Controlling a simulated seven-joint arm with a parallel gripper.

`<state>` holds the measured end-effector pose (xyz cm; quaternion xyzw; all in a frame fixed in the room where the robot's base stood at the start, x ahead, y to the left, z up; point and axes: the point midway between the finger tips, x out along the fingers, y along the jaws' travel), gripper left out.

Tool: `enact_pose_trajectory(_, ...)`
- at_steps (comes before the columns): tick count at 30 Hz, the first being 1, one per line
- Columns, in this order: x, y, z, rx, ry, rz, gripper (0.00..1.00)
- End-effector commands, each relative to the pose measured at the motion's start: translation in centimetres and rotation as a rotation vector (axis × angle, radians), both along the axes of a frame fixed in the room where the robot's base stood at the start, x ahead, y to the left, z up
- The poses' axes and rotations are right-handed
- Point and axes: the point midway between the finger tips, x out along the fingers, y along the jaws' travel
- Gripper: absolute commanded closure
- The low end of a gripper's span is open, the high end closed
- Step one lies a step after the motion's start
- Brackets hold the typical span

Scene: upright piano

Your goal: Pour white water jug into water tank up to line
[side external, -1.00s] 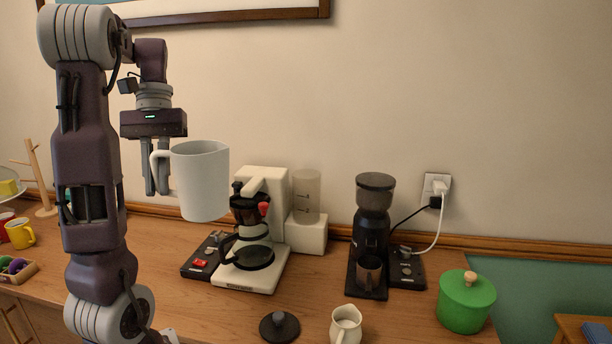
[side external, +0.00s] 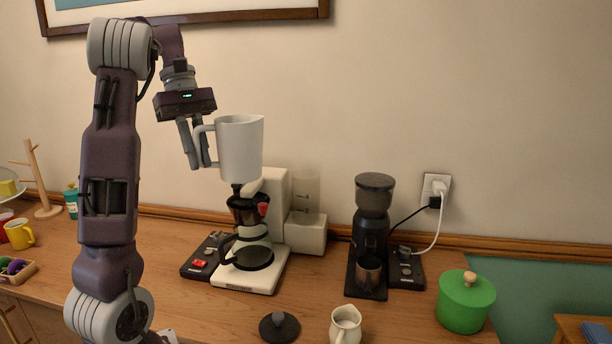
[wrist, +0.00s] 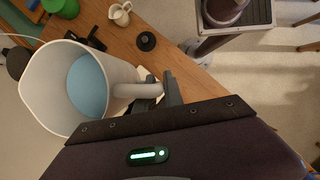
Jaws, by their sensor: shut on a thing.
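The white water jug (side external: 240,148) is held in the air above the coffee maker, close to upright. My gripper (side external: 201,163) is shut on its handle, at the jug's left side. In the wrist view the jug (wrist: 50,85) is open towards the camera and holds pale blue water (wrist: 88,86); my gripper (wrist: 162,92) grips the handle there. The water tank (side external: 306,192) is a clear cylinder with dark line marks, standing on the white base right of the coffee maker (side external: 262,262). The tank is lower than the jug and to its right, and looks empty.
A black grinder (side external: 371,232) stands right of the tank. A small cream pitcher (side external: 346,326), a black lid (side external: 279,327) and a green pot (side external: 465,301) are at the front. The wall outlet (side external: 436,188) has cables. Air above the tank is clear.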

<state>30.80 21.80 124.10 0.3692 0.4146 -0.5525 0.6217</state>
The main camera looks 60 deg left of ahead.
Motion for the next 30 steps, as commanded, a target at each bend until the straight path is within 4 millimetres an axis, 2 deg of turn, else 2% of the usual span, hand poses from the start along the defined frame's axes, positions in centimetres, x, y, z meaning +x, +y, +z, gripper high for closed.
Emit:
enact_pose_trajectory(5, 4.4, 0.2, -0.2, 0.000, -0.004, 0.236, 1.00)
enact_pose_trajectory(13, 13.9, -1.6, -0.2, 0.000, -0.007, 0.752, 1.00)
enact_pose_trajectory(21, 23.2, -6.4, 0.0, 0.004, -0.008, 1.246, 1.00)
enact_pose_trajectory(24, 25.8, -8.5, 0.2, 0.005, -0.011, 1.383, 1.00)
enact_pose_trajectory(30, 29.4, -12.1, 0.4, 0.006, -0.009, 1.581, 1.00)
